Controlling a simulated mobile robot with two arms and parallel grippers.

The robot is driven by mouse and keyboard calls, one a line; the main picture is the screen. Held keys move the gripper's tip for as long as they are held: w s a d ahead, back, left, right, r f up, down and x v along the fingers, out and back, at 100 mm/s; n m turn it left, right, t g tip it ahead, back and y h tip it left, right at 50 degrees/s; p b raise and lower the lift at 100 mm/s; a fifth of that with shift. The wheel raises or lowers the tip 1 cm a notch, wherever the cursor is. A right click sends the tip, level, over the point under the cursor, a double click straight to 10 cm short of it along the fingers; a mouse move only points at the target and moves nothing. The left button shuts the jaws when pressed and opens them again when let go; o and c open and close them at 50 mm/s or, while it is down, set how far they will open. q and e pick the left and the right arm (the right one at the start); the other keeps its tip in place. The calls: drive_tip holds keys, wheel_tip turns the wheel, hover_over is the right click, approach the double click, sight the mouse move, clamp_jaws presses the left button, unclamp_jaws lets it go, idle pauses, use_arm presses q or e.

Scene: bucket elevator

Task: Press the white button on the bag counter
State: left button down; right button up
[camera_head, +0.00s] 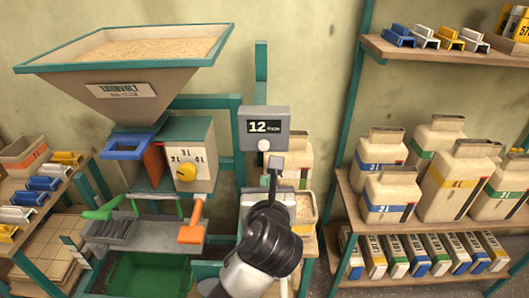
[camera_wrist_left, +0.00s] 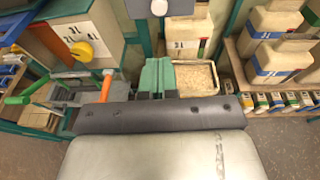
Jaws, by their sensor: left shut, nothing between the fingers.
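The bag counter (camera_head: 263,113) is a grey box with a dark display reading 12. Its round white button (camera_head: 264,145) sits under the display, unobstructed in the head view. The button also shows at the top edge of the wrist view (camera_wrist_left: 159,7), where most of the counter is cut off. My left gripper (camera_head: 274,163) is shut and empty, its narrow dark tip pointing up just below and slightly right of the button. The tip looks apart from the button, but the depth gap is hard to judge. My right gripper is in neither view.
A hopper of grain (camera_head: 150,50) and a box with a yellow dial (camera_head: 186,171) stand left of the counter. An orange lever (camera_head: 192,222) rises nearby. Shelves of containers (camera_head: 383,175) stand right.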

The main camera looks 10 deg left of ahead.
sight(264, 148)
use_arm(q)
drive_tip(key=shift+w, duration=0.1)
drive_tip(key=x, duration=0.4)
drive_tip(key=p+x, duration=0.1)
drive_tip(key=x, duration=0.4)
drive_tip(key=r+p+x, duration=0.1)
drive_tip(key=x, duration=0.3)
drive_tip(key=shift+w+a+f, duration=0.1)
drive_tip(key=shift+w+a, duration=0.1)
drive_tip(key=shift+w, duration=0.25)
